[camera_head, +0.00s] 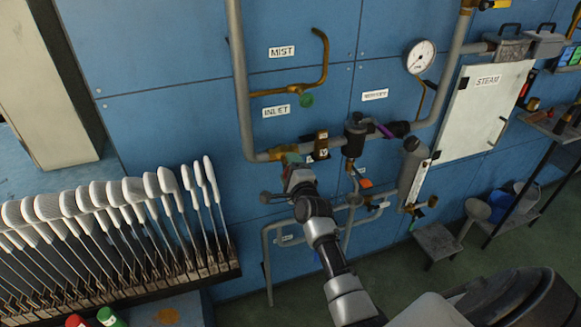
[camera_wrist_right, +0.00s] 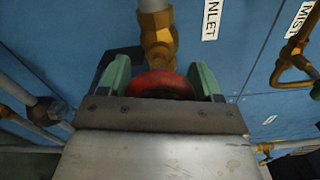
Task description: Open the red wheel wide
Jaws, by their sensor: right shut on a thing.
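The red wheel (camera_wrist_right: 160,84) sits on a brass valve (camera_wrist_right: 156,40) on the inlet pipe, and it shows in the right wrist view between two green fingers. My right gripper (camera_wrist_right: 163,82) is shut on the red wheel, one finger on each side of its rim. In the head view my right gripper (camera_head: 292,160) is at the pipe below the INLET label (camera_head: 276,111). There the arm and gripper hide most of the wheel. My left gripper is not in view.
A rack of white sock boards (camera_head: 110,195) stands at the left. A green-handled MIST valve (camera_head: 306,100) and a gauge (camera_head: 420,57) are on the blue wall. A dark cylindrical fitting (camera_head: 355,135) is close right of my gripper. A STEAM cabinet (camera_head: 487,110) is farther right.

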